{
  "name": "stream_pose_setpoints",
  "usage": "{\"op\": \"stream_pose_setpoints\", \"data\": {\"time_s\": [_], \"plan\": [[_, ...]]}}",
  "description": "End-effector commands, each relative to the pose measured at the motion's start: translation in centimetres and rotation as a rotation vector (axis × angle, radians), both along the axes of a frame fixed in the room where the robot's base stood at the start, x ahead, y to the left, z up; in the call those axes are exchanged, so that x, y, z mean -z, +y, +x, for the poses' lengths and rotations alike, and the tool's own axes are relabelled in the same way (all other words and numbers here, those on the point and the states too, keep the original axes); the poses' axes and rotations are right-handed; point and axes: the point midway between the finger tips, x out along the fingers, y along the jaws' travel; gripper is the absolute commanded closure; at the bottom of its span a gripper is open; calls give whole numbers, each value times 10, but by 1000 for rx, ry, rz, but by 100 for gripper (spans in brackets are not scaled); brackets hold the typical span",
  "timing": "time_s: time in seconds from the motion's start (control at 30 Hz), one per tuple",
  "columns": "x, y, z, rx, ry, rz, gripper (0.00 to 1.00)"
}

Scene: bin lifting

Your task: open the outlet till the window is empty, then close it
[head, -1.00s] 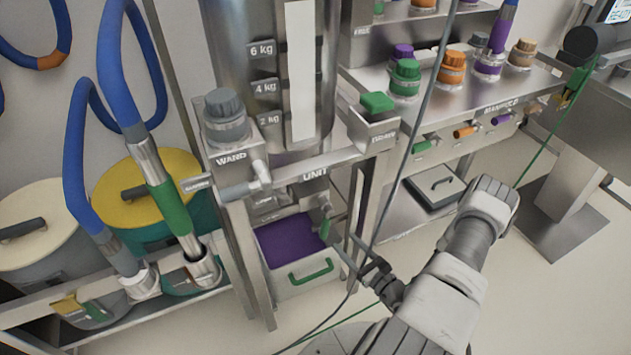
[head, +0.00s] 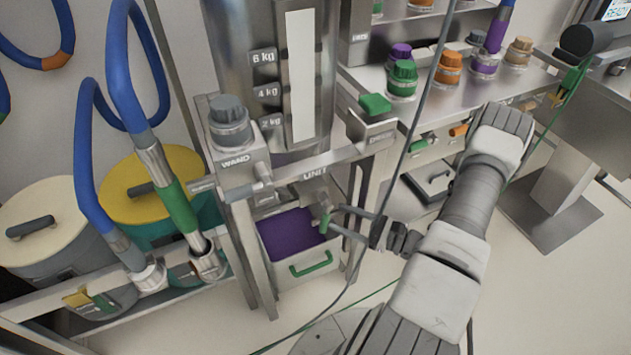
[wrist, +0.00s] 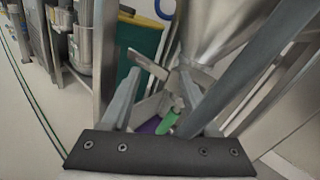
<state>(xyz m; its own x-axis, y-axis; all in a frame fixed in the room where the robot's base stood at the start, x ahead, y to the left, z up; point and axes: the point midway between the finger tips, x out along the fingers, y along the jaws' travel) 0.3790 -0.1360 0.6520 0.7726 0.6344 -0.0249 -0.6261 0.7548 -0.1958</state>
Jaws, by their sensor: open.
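The steel hopper (head: 262,60) has kilogram marks and a tall, uniformly pale window (head: 300,75); I cannot tell its fill level. Below the UNIT label is the outlet with a green lever handle (head: 325,222), which also shows in the wrist view (wrist: 170,120). A bin (head: 310,271) with a green front handle sits under the outlet and holds purple material (head: 288,232). My gripper (head: 337,219) is open at the green lever. In the wrist view, the lever lies between the two spread fingers (wrist: 165,100), and contact is not clear.
A steel frame post (head: 358,195) stands close to my fingers. A WAND box (head: 236,150) and hoses are to the left, with lidded drums (head: 150,190) behind. A shelf with coloured-cap jars (head: 402,80) is to the right.

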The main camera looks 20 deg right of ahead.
Motion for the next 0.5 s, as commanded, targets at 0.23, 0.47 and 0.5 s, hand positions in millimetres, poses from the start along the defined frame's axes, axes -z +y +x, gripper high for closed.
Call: {"op": "stream_pose_setpoints", "data": {"time_s": [0.23, 0.47, 0.5], "plan": [[-49, 20, 7, -159, -20, -85, 39], [-88, 39, 8, -300, -35, -168, 39], [-95, 42, 8, -325, -37, -184, 39]]}}
